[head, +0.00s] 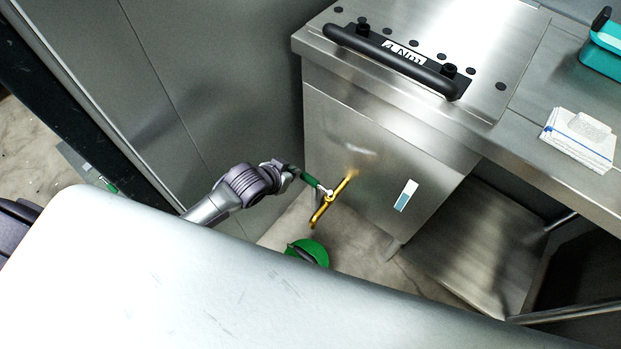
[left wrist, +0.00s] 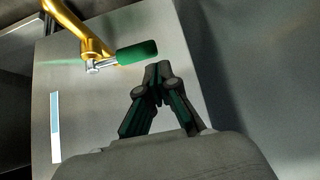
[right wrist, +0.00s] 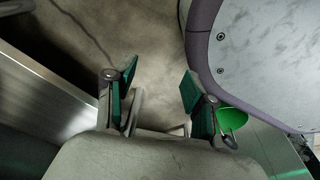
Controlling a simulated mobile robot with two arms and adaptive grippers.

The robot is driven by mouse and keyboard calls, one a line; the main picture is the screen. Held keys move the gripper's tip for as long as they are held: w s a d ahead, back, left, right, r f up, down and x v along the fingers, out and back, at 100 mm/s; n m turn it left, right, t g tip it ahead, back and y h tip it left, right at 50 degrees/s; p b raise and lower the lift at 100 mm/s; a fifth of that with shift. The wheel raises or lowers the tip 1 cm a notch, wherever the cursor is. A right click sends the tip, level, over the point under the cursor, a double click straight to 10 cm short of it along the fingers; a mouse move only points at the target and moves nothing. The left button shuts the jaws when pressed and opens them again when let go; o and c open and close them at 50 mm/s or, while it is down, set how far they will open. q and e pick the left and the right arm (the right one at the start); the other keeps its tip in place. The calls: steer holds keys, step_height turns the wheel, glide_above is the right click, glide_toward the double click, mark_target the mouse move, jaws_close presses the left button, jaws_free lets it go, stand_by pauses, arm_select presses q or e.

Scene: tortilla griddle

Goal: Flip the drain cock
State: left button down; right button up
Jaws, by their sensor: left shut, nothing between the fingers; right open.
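The drain cock is a brass pipe (head: 330,203) coming out of the front of the steel cabinet, with a silver lever that has a green grip (head: 311,180). In the left wrist view the brass pipe (left wrist: 73,20) is at upper left and the green grip (left wrist: 137,52) points right. My left gripper (head: 285,170) is shut and empty by the free end of the grip; its fingertips (left wrist: 158,72) are close beside that end. I cannot tell whether they touch. My right gripper (right wrist: 157,78) is open and empty above the floor, and does not show in the head view.
A green bucket (head: 308,252) stands on the floor below the pipe. The steel cabinet (head: 345,135) has a black handle bar (head: 392,61) on its lid. A paper stack (head: 579,140) and a teal box (head: 601,55) lie on the counter at right. A grey wall panel (head: 215,80) stands left.

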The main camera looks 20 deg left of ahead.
mark_target(315, 184)
arm_select(q)
steer(key=shift+m+t+h, duration=0.3)
steer(key=shift+h, duration=0.1)
steer(key=d+r, duration=0.1)
steer(key=r, duration=0.2)
steer(key=d+r+b, duration=0.1)
steer(key=r, duration=0.1)
steer(key=shift+w+d, duration=0.15)
steer(key=shift+d, duration=0.15)
arm_select(e)
steer(key=shift+w+a, duration=0.1)
steer(key=shift+w, duration=0.55)
arm_select(q)
steer(key=shift+w+f, duration=0.1)
steer(key=shift+f, duration=0.05)
steer(key=b+x, duration=0.3)
steer(key=x, duration=0.7)
steer(key=shift+f, duration=0.15)
steer(key=s, duration=0.2)
steer(key=s+a+f, duration=0.1)
steer(key=shift+s, duration=0.1)
steer(key=shift+s+a+f, duration=0.1)
steer(key=shift+s, duration=0.15)
arm_select(e)
steer(key=w+r, duration=0.6)
steer(key=r, duration=0.3)
steer(key=shift+a+t, duration=0.4)
steer(key=shift+w+a, duration=0.1)
steer(key=shift+w, duration=0.05)
